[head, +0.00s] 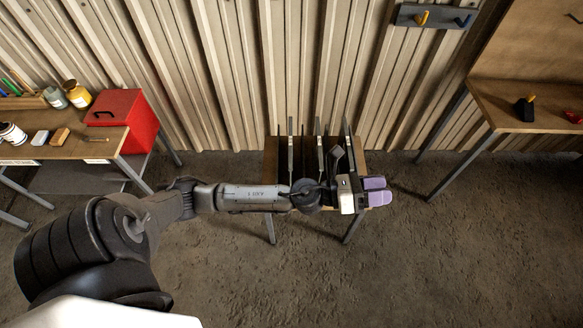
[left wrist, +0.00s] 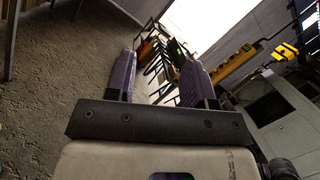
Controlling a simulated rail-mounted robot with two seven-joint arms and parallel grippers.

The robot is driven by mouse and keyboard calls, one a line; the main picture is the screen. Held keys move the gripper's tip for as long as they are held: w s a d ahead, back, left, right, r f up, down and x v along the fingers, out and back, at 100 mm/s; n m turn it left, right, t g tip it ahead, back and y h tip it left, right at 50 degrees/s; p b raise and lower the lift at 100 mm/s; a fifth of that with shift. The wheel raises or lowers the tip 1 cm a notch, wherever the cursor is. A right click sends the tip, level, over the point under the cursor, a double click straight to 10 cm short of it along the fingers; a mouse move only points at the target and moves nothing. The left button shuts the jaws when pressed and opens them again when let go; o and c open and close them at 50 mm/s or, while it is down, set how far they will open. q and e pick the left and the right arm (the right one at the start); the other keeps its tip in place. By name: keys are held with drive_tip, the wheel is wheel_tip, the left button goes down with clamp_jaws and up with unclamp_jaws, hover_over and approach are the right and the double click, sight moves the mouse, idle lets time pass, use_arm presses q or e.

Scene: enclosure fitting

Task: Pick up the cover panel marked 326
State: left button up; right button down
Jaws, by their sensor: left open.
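Several thin upright panels stand edge-on in a rack on a small wooden table (head: 270,168) in the middle of the head view. One panel (head: 290,152) is at the left and another (head: 319,152) is to its right. No number is legible, so I cannot tell which is the cover panel marked 326. My left gripper (head: 378,191) has purple fingers and is at the table's front right, its arm crossing before the rack and hiding its lower part. In the left wrist view the fingers (left wrist: 158,72) are apart with nothing between them. My right gripper is not in view.
A bench with a red box (head: 123,118), jars (head: 78,94) and small blocks stands at the left. Another wooden table (head: 540,103) with small items stands at the right. A hook rail (head: 436,16) hangs on the corrugated wall. The front floor is clear.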

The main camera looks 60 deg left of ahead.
use_arm(q)
wheel_tip(320, 180, down, 10)
drive_tip(key=w+a+m+g+h+b, duration=0.2)
drive_tip(key=m+g+b, duration=0.4)
drive_tip(key=m, duration=0.8)
drive_tip(key=m+g+y+b, duration=0.9)
drive_tip(key=m+y+b, duration=0.15)
drive_tip(key=y, duration=0.55)
approach(290, 142)
drive_tip(key=f, duration=0.1)
drive_tip(key=w+f+b, duration=0.1)
drive_tip(key=f, duration=0.1)
drive_tip(key=shift+w+a+f+y, duration=0.1)
drive_tip(key=shift+f+y, duration=0.05)
drive_tip(key=shift+y, duration=0.15)
drive_tip(key=shift+w+a+f+b, duration=0.15)
drive_tip(key=shift+a+f+b, duration=0.15)
drive_tip(key=shift+f, duration=0.35)
drive_tip(key=b+x, duration=0.1)
drive_tip(key=x, duration=0.2)
drive_tip(key=shift+a+f, duration=0.25)
drive_tip(key=shift+f, duration=0.1)
drive_tip(key=shift+a+f, duration=0.2)
drive_tip(key=shift+f, duration=0.4)
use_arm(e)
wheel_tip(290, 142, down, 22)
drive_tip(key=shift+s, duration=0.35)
